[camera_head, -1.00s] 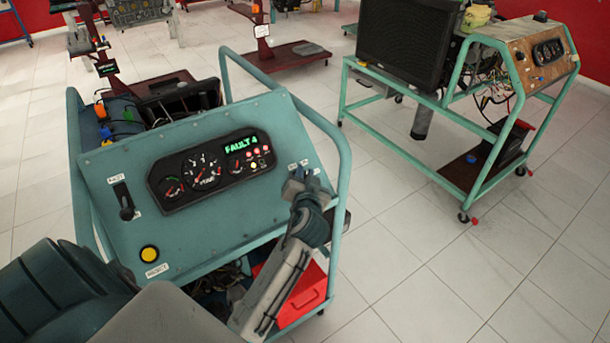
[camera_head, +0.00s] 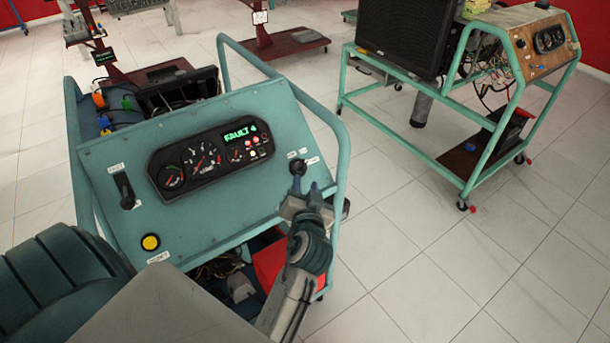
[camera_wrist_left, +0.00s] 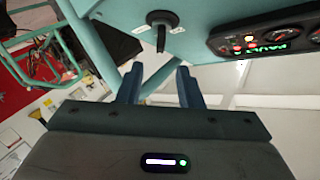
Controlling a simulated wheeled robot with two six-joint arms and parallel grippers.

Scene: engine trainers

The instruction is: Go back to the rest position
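My left gripper (camera_head: 303,198) is just below a black knob (camera_head: 297,168) at the right side of the teal panel (camera_head: 215,215). In the left wrist view its two fingers (camera_wrist_left: 160,75) are spread, with nothing between them. The knob (camera_wrist_left: 160,20) shows beyond the fingertips, with a gap between. My right gripper is not in view.
The panel carries a gauge cluster (camera_head: 210,160) reading "FAULT 4", a black lever (camera_head: 123,190) and a yellow button (camera_head: 150,242). Teal tubing (camera_head: 343,150) rises right of my gripper. A second engine trainer (camera_head: 480,140) stands at the right, with clear tiled floor in front.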

